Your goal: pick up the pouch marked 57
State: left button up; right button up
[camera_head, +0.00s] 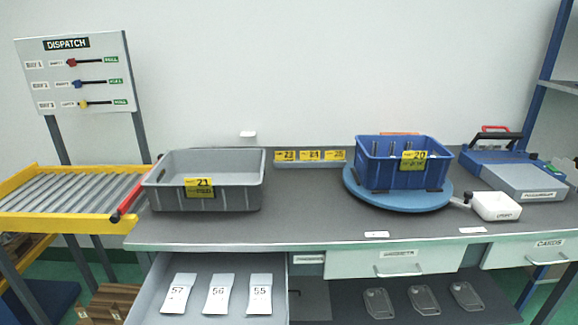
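The pouch marked 57 (178,293) is a white, flat packet with a grey upper end. It lies in an open grey drawer (150,288) below the table's left part. It is the leftmost of three similar pouches, with the pouch marked 56 (218,294) and the pouch marked 55 (260,294) to its right. The three lie apart in a row. Neither of my grippers shows in the head view.
A grey crate marked 21 (230,198) stands on the table (300,225) above the drawer. A blue crate marked 20 (375,175) sits on a blue turntable (400,203). A yellow-framed roller conveyor (75,190) is at left. Several grey castings lie on the lower right shelf.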

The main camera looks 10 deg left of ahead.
aim_at(179, 291)
jog(key=k+j+u, duration=0.1)
jog(key=u, duration=0.35)
jog(key=j+u, duration=0.3)
jog(key=u, duration=0.2)
